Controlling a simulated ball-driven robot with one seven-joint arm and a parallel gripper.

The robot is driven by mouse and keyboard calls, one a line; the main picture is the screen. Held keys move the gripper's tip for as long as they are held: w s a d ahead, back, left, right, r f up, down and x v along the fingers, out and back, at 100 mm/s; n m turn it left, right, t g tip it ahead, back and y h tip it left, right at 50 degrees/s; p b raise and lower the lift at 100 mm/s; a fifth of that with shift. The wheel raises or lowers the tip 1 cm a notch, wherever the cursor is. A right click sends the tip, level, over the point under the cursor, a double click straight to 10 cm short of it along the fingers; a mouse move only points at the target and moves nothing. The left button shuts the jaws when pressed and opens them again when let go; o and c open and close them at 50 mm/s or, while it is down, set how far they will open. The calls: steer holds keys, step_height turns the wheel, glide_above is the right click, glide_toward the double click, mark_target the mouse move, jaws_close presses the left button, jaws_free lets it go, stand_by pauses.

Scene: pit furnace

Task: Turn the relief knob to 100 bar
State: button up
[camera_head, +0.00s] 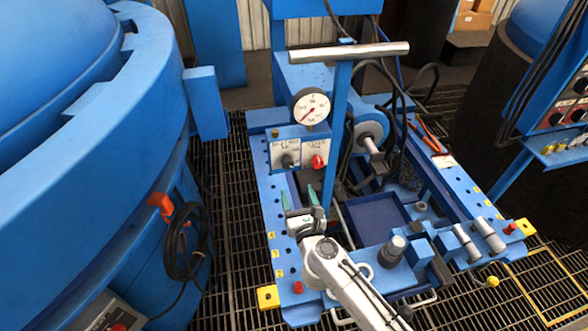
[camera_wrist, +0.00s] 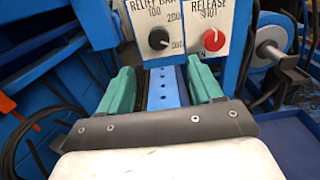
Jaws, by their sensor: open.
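The black relief knob (camera_head: 287,160) sits on a white plate on the blue power unit. In the wrist view the relief knob (camera_wrist: 158,39) is under the words "RELIEF BAR", with 100 above it and 200 to the upper right. A light mark on it seems to point to the lower right, towards a third label too small to read surely. My gripper (camera_head: 299,199) is open and empty, its green fingers pointing at the panel. In the wrist view my gripper (camera_wrist: 161,70) has its fingers spread below and short of the knob, not touching it.
A red release knob (camera_wrist: 213,39) sits close right of the relief knob; it also shows in the head view (camera_head: 318,161). A round gauge (camera_head: 311,107) stands above, its red needle pointing lower left. A blue post and T-handle (camera_head: 348,53) rise just right of the panel.

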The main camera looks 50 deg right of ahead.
mark_target(288, 166)
steer(key=x, duration=1)
steer(key=shift+w+d, duration=0.1)
steer(key=shift+c, duration=0.3)
steer(key=c, duration=1)
